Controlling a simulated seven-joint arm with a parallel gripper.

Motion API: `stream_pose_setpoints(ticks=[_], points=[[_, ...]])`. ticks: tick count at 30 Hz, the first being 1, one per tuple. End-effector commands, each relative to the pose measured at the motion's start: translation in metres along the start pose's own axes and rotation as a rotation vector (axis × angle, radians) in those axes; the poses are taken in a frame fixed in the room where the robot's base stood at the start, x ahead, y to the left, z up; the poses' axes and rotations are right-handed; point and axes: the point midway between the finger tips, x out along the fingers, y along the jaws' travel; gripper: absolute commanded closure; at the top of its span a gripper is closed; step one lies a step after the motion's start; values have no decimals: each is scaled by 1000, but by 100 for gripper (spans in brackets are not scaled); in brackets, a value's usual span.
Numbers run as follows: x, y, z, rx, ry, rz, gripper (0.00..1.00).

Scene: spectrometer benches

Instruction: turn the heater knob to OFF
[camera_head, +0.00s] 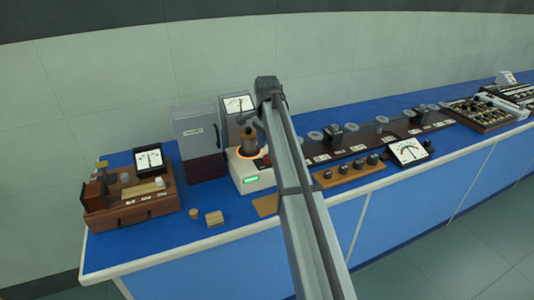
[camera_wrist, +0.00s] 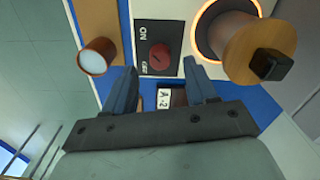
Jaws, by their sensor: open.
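The heater (camera_head: 252,178) is a white box with a lit green display and a glowing orange ring on top, seen in the head view. In the wrist view its red round knob (camera_wrist: 160,57) sits on a dark panel (camera_wrist: 178,30) marked ON and OFF. The knob bears a dark mark, but I cannot tell surely which label it points at. My gripper (camera_wrist: 160,68) is open and empty, with one finger on each side of the knob panel; contact is not visible. In the head view my arm hides part of the heater, and I cannot make out the fingers.
A brown vessel with a black top (camera_wrist: 258,50) stands on the glowing ring beside the right finger. The blue bench front is partly clear.

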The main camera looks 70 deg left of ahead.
Motion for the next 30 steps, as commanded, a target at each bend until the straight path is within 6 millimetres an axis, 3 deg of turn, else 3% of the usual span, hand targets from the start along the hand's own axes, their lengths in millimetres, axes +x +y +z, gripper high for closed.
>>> stream_pose_setpoints(ticks=[7,20,30], points=[[26,0,0,0,0,0,43],[32,0,0,0,0,0,43],[32,0,0,0,0,0,76]])
